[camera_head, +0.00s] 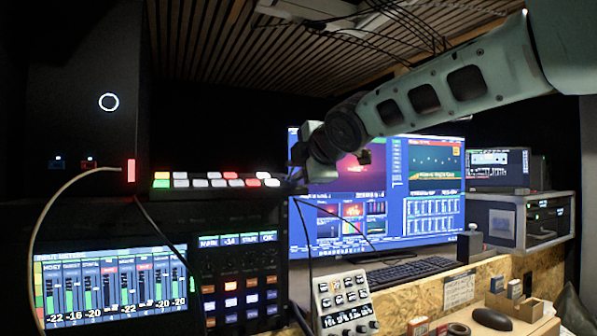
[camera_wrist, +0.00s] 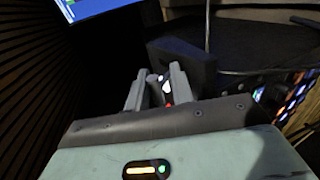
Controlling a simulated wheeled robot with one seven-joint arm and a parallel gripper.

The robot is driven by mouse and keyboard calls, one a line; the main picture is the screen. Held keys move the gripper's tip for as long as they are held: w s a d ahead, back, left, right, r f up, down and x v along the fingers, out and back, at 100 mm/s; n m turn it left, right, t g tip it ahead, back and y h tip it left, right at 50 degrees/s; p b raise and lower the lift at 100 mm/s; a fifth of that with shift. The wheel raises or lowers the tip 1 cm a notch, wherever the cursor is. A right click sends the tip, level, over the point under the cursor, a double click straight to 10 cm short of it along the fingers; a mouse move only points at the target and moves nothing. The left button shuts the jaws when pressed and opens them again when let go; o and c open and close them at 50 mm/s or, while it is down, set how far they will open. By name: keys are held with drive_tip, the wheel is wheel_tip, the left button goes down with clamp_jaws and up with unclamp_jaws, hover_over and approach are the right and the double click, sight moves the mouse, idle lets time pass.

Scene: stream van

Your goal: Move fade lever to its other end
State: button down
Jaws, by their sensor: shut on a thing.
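My gripper (camera_head: 297,174) is at the right end of the switcher panel (camera_head: 222,193) with its lit buttons, reaching down from the right in the head view. In the wrist view, the two grey fingers of my gripper (camera_wrist: 157,88) are close together, with a small dark piece (camera_wrist: 155,94) between them. This appears to be the fade lever. The fingers look shut on it. The lever is hidden behind my gripper in the head view, so I cannot tell how far along its travel it stands. White and red lit buttons (camera_wrist: 167,90) show just beyond the fingers.
A large monitor (camera_head: 430,215) stands behind my gripper, with a keyboard (camera_head: 412,271) below it. Lower left are a meter screen (camera_head: 112,288) and a button panel (camera_head: 238,285). A small keypad (camera_head: 345,302) stands at the front. Cables hang near the panel.

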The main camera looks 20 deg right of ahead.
drive_tip(key=shift+d, duration=0.1)
drive_tip(key=c, duration=1.3)
unclamp_jaws()
drive_tip(key=shift+f, duration=0.15)
drive_tip(key=shift+f, duration=0.2)
drive_tip(key=shift+s, duration=0.1)
